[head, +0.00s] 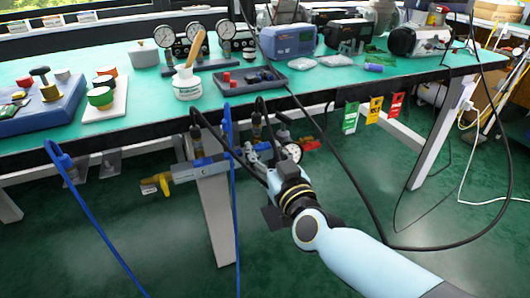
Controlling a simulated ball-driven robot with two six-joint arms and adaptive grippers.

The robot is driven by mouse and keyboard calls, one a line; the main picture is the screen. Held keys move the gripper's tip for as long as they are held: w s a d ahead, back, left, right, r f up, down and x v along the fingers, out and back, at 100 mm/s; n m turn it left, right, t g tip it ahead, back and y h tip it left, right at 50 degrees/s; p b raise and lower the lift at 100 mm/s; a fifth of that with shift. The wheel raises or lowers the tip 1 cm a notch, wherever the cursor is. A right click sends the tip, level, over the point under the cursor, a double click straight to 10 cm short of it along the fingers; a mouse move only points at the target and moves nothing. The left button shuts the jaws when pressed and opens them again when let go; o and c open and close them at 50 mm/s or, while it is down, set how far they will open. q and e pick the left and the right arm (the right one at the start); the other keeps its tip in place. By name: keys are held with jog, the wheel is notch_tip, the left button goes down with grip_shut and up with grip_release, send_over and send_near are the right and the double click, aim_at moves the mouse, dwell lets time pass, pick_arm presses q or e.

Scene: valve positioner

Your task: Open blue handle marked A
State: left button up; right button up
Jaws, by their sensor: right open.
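A grey valve manifold (196,172) hangs under the front edge of the bench. A small blue part (204,161) shows on it and looks like a blue handle; no letter A can be read. A yellow handle (154,184) sticks out at its left end, and a red part (311,145) shows at the right. My right gripper (266,162) is in front of the manifold's right part, to the right of the blue part. It is open and holds nothing that I can see. The arm and hoses partly hide its fingers. My left gripper is out of view.
Blue hoses (233,200) and black cables (345,190) hang around the manifold. A pressure gauge (294,152) sits close to my right gripper. The green bench top (135,127) holds gauges, a white jar (187,84) and boxes.

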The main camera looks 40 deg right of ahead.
jog(key=shift+w, duration=0.1)
jog(key=c, duration=0.9)
